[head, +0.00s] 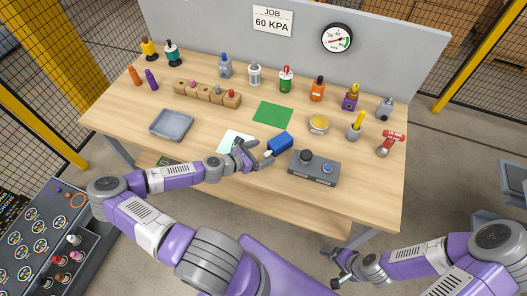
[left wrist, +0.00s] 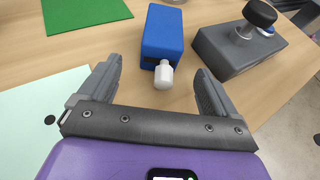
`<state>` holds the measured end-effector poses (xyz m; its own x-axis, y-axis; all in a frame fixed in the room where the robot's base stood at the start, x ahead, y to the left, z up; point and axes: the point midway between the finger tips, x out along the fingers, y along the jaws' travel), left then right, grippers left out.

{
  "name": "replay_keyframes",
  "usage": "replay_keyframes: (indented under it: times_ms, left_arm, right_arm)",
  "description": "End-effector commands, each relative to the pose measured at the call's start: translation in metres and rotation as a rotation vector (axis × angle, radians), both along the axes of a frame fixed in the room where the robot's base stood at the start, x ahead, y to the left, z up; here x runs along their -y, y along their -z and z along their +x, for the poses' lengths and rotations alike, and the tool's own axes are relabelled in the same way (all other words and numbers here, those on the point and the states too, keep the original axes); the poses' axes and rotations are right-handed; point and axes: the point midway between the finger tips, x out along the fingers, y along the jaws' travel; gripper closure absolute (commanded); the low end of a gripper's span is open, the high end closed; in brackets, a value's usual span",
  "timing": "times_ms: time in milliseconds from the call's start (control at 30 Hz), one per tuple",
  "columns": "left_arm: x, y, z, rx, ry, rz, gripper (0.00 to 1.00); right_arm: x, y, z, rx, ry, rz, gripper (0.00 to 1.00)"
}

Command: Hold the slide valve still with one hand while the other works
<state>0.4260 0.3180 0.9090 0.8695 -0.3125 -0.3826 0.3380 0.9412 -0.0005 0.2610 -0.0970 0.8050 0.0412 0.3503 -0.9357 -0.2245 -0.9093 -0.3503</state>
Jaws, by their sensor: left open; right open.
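A blue block with a white rounded stub, which looks like the slide valve (head: 280,143), lies on the table just left of a grey box (head: 314,168). In the left wrist view the blue block (left wrist: 162,32) is ahead, its white stub pointing back between my fingers. My left gripper (head: 257,153) is open and empty, close to the stub end; I see no contact. The grey box (left wrist: 235,48) with its black knob is just right of the fingers. My right gripper (head: 340,281) is open and empty, low beyond the table's front edge.
A green mat (head: 272,114) and a pale mat (head: 237,140) lie near the block. A grey tray (head: 171,124) and a wooden rack (head: 207,94) are left. Several small fittings line the back, below a gauge (head: 337,39) and a "60 KPA" sign (head: 273,20).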

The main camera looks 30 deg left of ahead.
Motion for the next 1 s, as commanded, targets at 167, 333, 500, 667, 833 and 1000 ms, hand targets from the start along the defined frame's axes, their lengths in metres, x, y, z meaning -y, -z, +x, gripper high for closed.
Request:
replay_keyframes:
  times_ms: [167, 333, 500, 667, 833, 1000]
  left_arm:
    - [-0.003, -0.003, -0.007, 0.0, -0.001, 0.0, 0.08]
    - [-0.003, -0.004, -0.009, 0.0, 0.0, 0.0, 0.08]
    - [-0.003, -0.004, -0.009, 0.0, 0.0, 0.0, 0.01]
    - [-0.003, -0.004, -0.009, 0.0, 0.0, 0.0, 0.0]
    - [-0.005, -0.005, -0.013, -0.001, -0.002, 0.001, 0.0]
    - [-0.012, -0.013, -0.032, -0.001, -0.004, 0.001, 0.0]
  right_arm:
    - [0.0, 0.0, 0.0, 0.0, 0.0, 0.0, 0.0]
    - [0.0, 0.0, 0.0, 0.0, 0.0, 0.0, 0.0]
    - [0.0, 0.0, 0.0, 0.0, 0.0, 0.0, 0.0]
    - [0.0, 0.0, 0.0, 0.0, 0.0, 0.0, 0.0]
    - [0.0, 0.0, 0.0, 0.0, 0.0, 0.0, 0.0]
    - [0.0, 0.0, 0.0, 0.0, 0.0, 0.0, 0.0]
